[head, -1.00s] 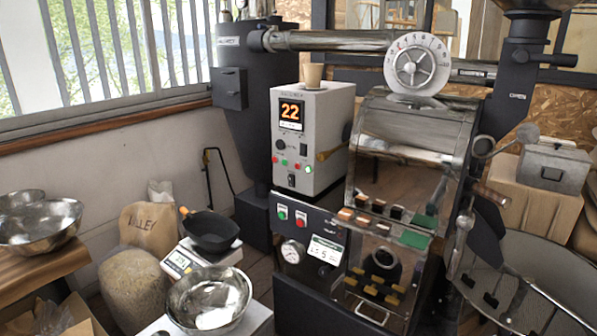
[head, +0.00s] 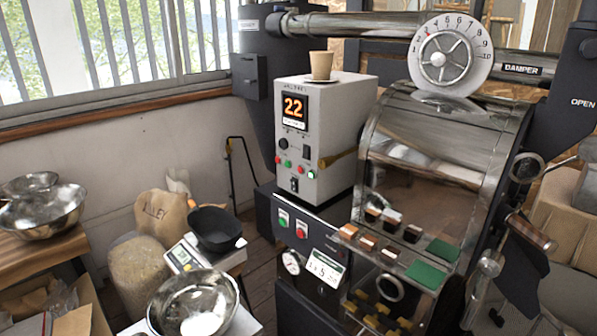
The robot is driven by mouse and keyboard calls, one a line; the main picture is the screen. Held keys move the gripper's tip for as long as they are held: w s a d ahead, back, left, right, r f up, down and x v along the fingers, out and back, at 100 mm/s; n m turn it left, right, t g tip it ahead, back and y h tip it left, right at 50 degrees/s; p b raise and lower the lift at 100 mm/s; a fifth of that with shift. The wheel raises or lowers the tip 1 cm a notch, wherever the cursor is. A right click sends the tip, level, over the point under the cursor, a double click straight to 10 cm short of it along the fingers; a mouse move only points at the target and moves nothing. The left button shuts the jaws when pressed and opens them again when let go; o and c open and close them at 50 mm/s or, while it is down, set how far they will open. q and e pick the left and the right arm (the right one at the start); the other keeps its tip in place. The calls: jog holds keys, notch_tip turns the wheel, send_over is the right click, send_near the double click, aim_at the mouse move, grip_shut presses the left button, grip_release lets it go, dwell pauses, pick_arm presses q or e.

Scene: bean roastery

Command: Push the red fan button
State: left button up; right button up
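The roaster's lower black panel carries a red button (head: 301,229) on a white plate, with a green button (head: 283,218) to its left. Their labels are too small to read, so I cannot tell which red button is the fan's. The grey control box (head: 337,120) above shows an orange 22 on its display (head: 293,110). It has a row of small red and green lights or buttons (head: 294,167) below a black knob. Neither of my grippers is in view.
The damper dial (head: 438,58) sits above the drum. A steel bowl (head: 196,303) and a black pan (head: 215,229) stand at lower left. A floor strip beside the roaster is clear.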

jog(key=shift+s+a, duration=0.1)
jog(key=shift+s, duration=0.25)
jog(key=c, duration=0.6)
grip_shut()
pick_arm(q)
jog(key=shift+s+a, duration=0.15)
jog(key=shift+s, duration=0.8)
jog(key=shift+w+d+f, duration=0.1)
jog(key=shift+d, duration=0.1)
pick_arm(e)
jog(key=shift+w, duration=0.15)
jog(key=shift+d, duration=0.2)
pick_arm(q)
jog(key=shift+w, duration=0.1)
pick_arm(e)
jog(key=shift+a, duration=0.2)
